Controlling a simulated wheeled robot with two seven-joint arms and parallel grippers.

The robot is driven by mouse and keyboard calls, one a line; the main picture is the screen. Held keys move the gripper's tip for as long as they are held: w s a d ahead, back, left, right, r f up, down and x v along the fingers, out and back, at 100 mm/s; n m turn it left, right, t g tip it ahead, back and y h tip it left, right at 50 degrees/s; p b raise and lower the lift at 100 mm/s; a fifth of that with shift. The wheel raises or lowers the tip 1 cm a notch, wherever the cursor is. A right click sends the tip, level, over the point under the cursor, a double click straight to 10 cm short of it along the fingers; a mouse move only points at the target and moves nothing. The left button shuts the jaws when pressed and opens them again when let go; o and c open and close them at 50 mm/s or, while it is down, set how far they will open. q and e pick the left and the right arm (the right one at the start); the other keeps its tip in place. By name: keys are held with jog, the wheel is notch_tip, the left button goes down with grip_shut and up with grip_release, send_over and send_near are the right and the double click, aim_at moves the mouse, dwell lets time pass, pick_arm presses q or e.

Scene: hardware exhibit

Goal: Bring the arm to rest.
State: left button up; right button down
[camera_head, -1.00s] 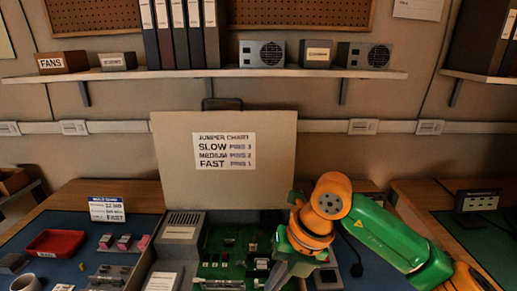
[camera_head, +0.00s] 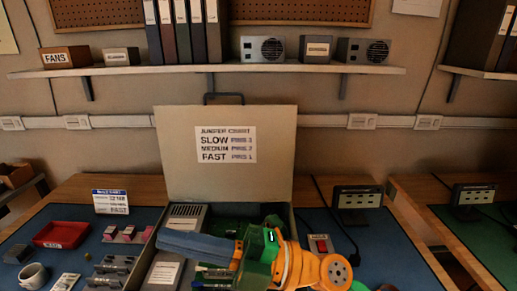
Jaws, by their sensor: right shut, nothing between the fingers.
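My right arm reaches in from the lower right, with orange and green links. Its right gripper (camera_head: 172,242) points left, with blue-grey fingers shut and empty, over the open case. The case holds a green circuit board (camera_head: 226,222), partly hidden by my wrist, and a grey power unit (camera_head: 187,217). The raised case lid (camera_head: 275,160) carries a jumper chart (camera_head: 226,145). My left gripper is not in view.
On the blue mat at left are a red tray (camera_head: 61,235), a white mug (camera_head: 31,276), pink-marked parts (camera_head: 127,234) and a small sign (camera_head: 110,201). At right stand a socket strip (camera_head: 357,198) and a red switch box (camera_head: 318,244). A shelf (camera_head: 220,70) runs above.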

jog(key=w+d+m+t+h, duration=0.4)
jog(key=w+d+m+t, duration=0.15)
jog(key=m+t, duration=0.45)
jog(key=w+d+m+t+h, duration=0.4)
jog(key=w+d+m+t, duration=0.15)
jog(key=m+t, duration=0.45)
jog(key=w+d+f+m+g+h, duration=0.1)
jog(key=d+f+m+h, duration=0.4)
jog(key=f+h, duration=0.15)
jog(key=d+f+m+g+h, duration=0.1)
jog(key=d+f+m+h, duration=0.45)
jog(key=f, duration=0.25)
jog(key=s+d+f+m+g+h, duration=0.1)
jog(key=s+d+f+g, duration=0.15)
jog(key=f, duration=0.35)
jog(key=s+d+f+m+g+h, duration=0.1)
jog(key=s+d+f+g, duration=0.1)
jog(key=s+f+g, duration=1)
jog(key=s+f, duration=0.6)
jog(key=s, duration=0.2)
jog(key=s+d+f+g, duration=0.1)
jog(key=s+f+g, duration=0.15)
jog(key=f, duration=1.35)
jog(key=s+d+f, duration=0.2)
jog(key=s+f, duration=0.7)
jog(key=s, duration=0.2)
jog(key=shift+s+n, duration=0.3)
jog(key=shift+n, duration=0.15)
